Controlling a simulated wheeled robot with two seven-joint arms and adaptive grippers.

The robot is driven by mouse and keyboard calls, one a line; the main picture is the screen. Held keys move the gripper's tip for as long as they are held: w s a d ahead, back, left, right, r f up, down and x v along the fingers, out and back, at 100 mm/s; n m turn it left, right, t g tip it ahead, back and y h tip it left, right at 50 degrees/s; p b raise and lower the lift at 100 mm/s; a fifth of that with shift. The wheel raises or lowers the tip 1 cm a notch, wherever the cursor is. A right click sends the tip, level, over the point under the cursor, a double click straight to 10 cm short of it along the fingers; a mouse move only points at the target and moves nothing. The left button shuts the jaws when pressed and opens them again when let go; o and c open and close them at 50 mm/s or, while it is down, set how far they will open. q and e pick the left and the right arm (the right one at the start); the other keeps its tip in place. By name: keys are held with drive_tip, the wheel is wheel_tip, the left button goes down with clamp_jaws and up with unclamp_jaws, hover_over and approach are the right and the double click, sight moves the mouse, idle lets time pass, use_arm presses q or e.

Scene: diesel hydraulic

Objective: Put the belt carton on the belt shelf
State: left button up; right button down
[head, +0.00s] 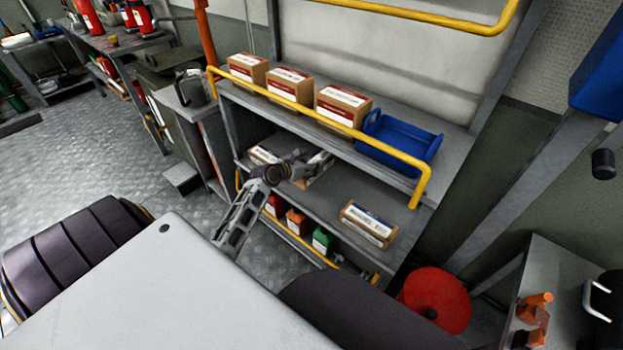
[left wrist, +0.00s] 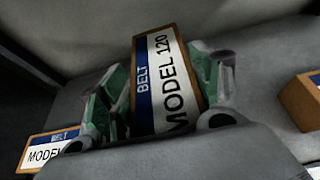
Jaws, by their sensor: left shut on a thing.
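My left gripper (head: 312,163) is over the middle shelf (head: 335,200) of the rack. It is shut on a brown belt carton (left wrist: 163,80). The carton's blue and white label reads "BELT MODEL 120", and green-padded fingers are on both sides of it. In the head view the gripper mostly hides this carton. The carton is at or just above the shelf surface; I cannot tell whether it touches. A similar belt carton (left wrist: 45,152) lies to its left, partly behind the gripper in the head view. Another carton (head: 368,223) lies apart on the right of the same shelf. My right gripper is not in view.
The top shelf above holds several brown boxes (head: 342,105) and a blue bin (head: 400,142), behind a yellow rail (head: 330,124). Red, orange and green containers (head: 296,222) stand on the level below. Bare shelf separates the gripper from the right carton.

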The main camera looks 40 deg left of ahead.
use_arm(q)
wheel_tip(320, 180, down, 2)
drive_tip(key=shift+b, duration=0.35)
drive_tip(key=shift+f, duration=0.35)
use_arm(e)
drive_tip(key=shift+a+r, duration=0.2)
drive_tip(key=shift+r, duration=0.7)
